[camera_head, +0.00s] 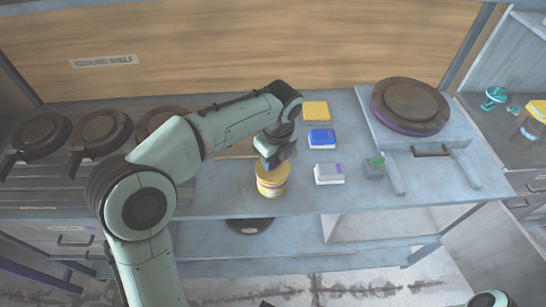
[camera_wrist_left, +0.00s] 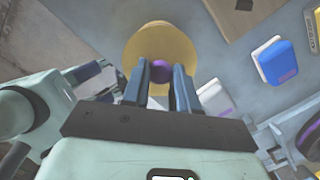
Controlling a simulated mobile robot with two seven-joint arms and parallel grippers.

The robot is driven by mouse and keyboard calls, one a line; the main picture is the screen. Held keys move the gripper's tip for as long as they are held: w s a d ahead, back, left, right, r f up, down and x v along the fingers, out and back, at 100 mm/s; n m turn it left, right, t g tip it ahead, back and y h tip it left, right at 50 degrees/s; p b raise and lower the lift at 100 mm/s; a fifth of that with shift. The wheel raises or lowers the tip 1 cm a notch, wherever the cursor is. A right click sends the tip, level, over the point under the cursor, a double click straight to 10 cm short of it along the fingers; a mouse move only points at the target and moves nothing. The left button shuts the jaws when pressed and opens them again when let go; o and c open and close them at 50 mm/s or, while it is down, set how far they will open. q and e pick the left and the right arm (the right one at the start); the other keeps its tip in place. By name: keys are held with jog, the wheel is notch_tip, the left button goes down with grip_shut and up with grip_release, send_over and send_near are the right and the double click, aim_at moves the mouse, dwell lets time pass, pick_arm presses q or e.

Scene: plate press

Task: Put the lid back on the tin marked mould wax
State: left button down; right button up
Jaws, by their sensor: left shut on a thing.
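A yellow tin (camera_head: 272,187) with paler bands stands on the grey bench near its front edge. No wording on it can be read. My left gripper (camera_head: 272,164) points down at the top of the tin. In the left wrist view the left gripper (camera_wrist_left: 161,85) is shut on the purple knob (camera_wrist_left: 161,71) of a round yellow lid (camera_wrist_left: 158,36). The lid is over the tin and hides its top. I cannot tell whether the lid rests on the rim or is slightly above it. My right gripper is not in view.
Yellow (camera_head: 315,112), blue (camera_head: 321,139) and white (camera_head: 329,174) blocks lie right of the tin. A round dark press plate (camera_head: 410,106) stands at the back right. Dark round plates (camera_head: 101,131) line the left rack.

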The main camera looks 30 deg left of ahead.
pick_arm(q)
jog(key=shift+f+p, duration=0.15)
jog(key=shift+p, duration=0.45)
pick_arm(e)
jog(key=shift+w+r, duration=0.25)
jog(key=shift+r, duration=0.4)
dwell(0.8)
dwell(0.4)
pick_arm(q)
jog(key=shift+c, duration=1.6)
grip_release()
jog(key=shift+r+p, duration=1.55)
jog(key=shift+r, duration=0.4)
jog(key=shift+r+p, duration=1.1)
jog(key=shift+r, duration=0.5)
jog(key=shift+w, duration=0.1)
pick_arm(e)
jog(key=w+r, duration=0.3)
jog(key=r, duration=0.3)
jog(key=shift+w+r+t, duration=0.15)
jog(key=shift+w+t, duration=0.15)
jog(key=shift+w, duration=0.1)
